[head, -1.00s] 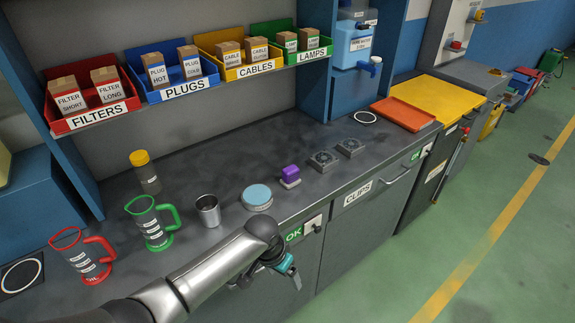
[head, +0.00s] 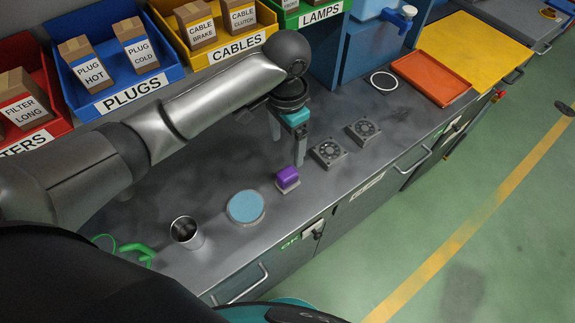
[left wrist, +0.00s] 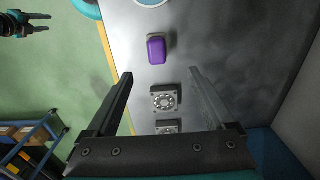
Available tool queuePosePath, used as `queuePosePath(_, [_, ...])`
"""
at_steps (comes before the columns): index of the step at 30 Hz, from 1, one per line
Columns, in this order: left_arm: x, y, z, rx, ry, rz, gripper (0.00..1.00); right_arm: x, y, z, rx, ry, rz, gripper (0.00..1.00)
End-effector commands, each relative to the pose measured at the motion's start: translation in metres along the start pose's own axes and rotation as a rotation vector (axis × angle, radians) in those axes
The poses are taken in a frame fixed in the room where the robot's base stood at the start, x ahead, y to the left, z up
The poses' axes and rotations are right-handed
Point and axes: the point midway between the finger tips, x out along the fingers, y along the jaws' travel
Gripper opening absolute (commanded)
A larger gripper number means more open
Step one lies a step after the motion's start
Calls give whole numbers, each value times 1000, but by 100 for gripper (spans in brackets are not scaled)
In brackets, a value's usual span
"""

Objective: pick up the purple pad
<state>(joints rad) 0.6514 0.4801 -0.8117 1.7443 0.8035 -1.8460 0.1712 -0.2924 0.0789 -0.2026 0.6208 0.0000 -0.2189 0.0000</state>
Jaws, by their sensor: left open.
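The purple pad (head: 287,176) sits on a small grey base on the dark workbench (head: 343,190), between a blue round disc (head: 246,206) and two fan-like square units. In the left wrist view the pad (left wrist: 156,49) lies beyond the fingertips, roughly centred between them. My left gripper (head: 287,150) is above the bench just behind the pad, fingers pointing down, open and empty. It also shows in the left wrist view (left wrist: 160,76) with its two fingers wide apart. Another gripper (left wrist: 27,26), my right one, shows at the upper left of the left wrist view, its jaws apart over the floor.
The fan units (head: 328,152) and (head: 363,131) stand right of the pad. A metal cup (head: 185,231) stands at left. An orange tray (head: 431,77) lies at the back right. Shelf bins, such as the yellow cables bin (head: 222,38), hang behind my arm.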

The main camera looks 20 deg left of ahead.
Motion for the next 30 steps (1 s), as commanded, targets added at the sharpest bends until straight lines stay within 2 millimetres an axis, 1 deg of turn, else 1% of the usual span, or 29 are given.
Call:
queuePosePath(1, [13, 0, 2, -2, -5, 2, 88, 2, 0, 8, 0, -12, 0, 48])
queuePosePath(4, [36, 1, 1, -1, -5, 2, 88, 4, 0, 17, 0, -26, 0, 48])
queuePosePath(9, [67, 1, 0, -1, -2, 2, 88, 8, 0, 18, 1, -28, 1, 48])
queuePosePath(12, [78, 0, 0, -1, 0, 1, 88, 9, 1, 14, 2, -21, 2, 48])
queuePosePath(17, [86, 1, 0, -1, 0, 0, 88, 10, 2, 7, 2, -8, 3, 48])
queuePosePath(18, [91, 2, 0, -1, 0, 1, 88, 10, 2, 6, 3, -7, 4, 48])
queuePosePath(25, [126, 4, 2, -1, -1, 0, 88, 14, 2, 6, 3, -6, 3, 48])
queuePosePath(27, [132, 4, 2, 0, -1, 0, 88, 15, 2, 6, 3, -6, 3, 48])
queuePosePath(30, [135, 4, 1, 0, 2, -1, 88, 15, 2, 6, 3, -6, 3, 48])
